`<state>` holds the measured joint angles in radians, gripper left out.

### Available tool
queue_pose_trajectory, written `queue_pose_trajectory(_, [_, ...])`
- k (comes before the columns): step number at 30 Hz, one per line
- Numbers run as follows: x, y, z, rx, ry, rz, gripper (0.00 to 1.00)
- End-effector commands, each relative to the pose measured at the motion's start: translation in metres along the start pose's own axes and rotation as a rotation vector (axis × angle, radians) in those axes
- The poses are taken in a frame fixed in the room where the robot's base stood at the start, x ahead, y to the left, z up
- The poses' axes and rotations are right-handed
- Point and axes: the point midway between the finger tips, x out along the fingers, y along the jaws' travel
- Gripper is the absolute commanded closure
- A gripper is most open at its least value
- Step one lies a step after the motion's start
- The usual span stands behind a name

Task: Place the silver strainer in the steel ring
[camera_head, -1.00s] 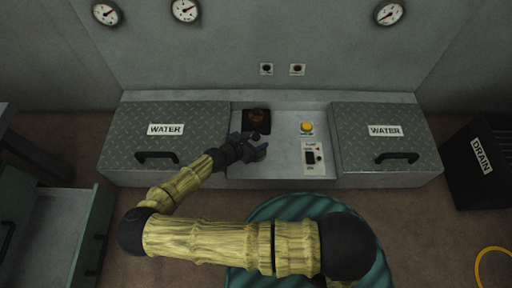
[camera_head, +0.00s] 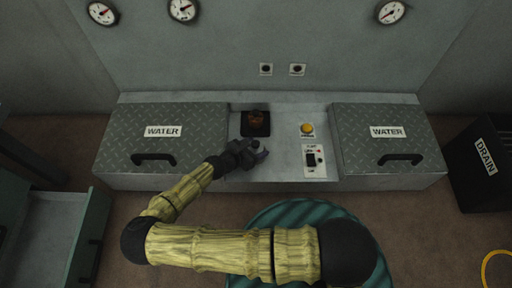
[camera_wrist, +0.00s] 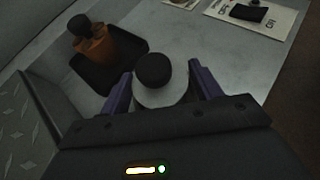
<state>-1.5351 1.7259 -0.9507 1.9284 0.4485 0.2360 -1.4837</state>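The silver strainer (camera_wrist: 172,97) is a pale round piece with a black knob on top. In the wrist view it sits between the two purple fingers of my gripper (camera_wrist: 160,92), which flank it closely on both sides and look shut on it. In the head view my gripper (camera_head: 258,156) is over the grey counter, in front of the black square (camera_head: 256,131). The strainer is tiny and mostly hidden there. I cannot make out a steel ring in either view.
A copper-coloured piece with a black knob (camera_wrist: 97,48) sits on the black square. A yellow button (camera_head: 307,129) and a switch panel (camera_head: 314,160) are to the right. Raised WATER lids (camera_head: 165,112) (camera_head: 375,115) flank the counter. A black DRAIN bin (camera_head: 470,175) stands far right.

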Motion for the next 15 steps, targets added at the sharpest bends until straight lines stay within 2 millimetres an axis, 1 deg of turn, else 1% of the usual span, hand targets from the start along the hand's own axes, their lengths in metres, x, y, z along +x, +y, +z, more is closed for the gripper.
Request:
queue_pose_trajectory(11, [-0.001, 0.000, 0.002, 0.002, 0.000, -0.001, 0.28])
queue_pose_trajectory(15, [-0.011, 0.001, 0.005, 0.000, 0.001, 0.002, 0.28])
